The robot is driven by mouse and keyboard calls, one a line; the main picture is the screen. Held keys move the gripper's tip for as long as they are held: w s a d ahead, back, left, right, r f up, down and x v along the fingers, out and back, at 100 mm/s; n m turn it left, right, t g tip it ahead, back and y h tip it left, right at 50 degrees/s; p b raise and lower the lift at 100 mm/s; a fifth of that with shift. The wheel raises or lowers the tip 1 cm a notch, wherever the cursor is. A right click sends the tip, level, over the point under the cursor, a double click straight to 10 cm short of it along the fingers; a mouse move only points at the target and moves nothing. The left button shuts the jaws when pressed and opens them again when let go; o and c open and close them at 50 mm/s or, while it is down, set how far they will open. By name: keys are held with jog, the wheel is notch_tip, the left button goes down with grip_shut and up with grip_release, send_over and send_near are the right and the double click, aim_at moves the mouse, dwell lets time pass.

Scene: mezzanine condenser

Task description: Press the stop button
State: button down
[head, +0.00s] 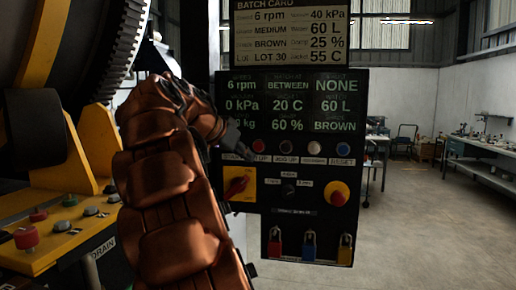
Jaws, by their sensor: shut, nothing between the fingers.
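The black control panel (300,118) stands upright at the centre. A row of small round buttons crosses it: a red button (258,146) at left, a blue one (286,146), a whitish one (314,148) and another blue one (343,149) at right. The label under the red button is partly hidden. A large red mushroom button (338,193) on a yellow base sits lower right. My gripper (243,148) is shut and empty, its tip just left of the red button. I cannot tell whether it touches the panel.
A red rotary switch (237,184) on a yellow plate lies below my gripper. Padlocks in red, blue and yellow (309,245) hang underneath. A yellow console (62,235) with several buttons is at left, below a large geared drum. Open floor (430,230) lies to the right.

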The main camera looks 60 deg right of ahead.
aim_at(254, 147)
jog(key=shift+d, duration=0.15)
jog(key=shift+w+d+p, duration=0.5)
jog(key=shift+d+p, duration=0.2)
jog(key=shift+d, duration=0.65)
jog(key=shift+w+d+p, duration=0.55)
jog(key=shift+d+p, duration=0.15)
jog(key=shift+d, duration=0.6)
jog(key=shift+w+d+p, duration=0.5)
jog(key=shift+d+p, duration=0.2)
jog(key=shift+d, duration=0.65)
jog(key=shift+w+d+r, duration=0.1)
jog(key=shift+w+d, duration=0.05)
jog(key=shift+d, duration=0.2)
jog(key=shift+w+d, duration=0.15)
jog(key=shift+d, duration=0.3)
jog(key=shift+a, duration=0.2)
jog(key=shift+s+a+b, duration=0.3)
jog(key=shift+a+b, duration=0.35)
